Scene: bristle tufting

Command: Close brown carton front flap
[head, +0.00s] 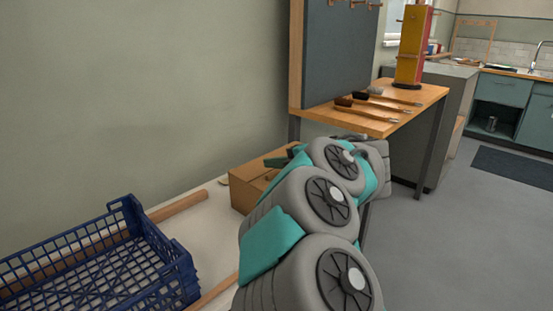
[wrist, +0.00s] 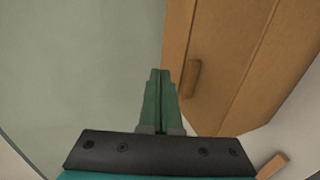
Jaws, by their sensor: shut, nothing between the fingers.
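The brown carton (head: 250,181) stands on the pale worktop against the wall in the head view, its right part hidden by my arm. In the wrist view, the carton (wrist: 233,65) fills the right side, with a seam line and a small brown bar or slot (wrist: 190,78) on its face. I cannot tell which panel is the front flap or how it stands. My gripper (wrist: 158,73) is shut and empty, its green fingers close beside the carton's left edge in the picture; I cannot tell whether they touch it.
A blue crate (head: 127,208) stands on the worktop at left, near a wooden roll or bar (head: 178,205). A wooden table (head: 405,97) with several brushes and a red-yellow post (head: 413,48) is behind my arm. The floor at right (head: 440,250) is clear.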

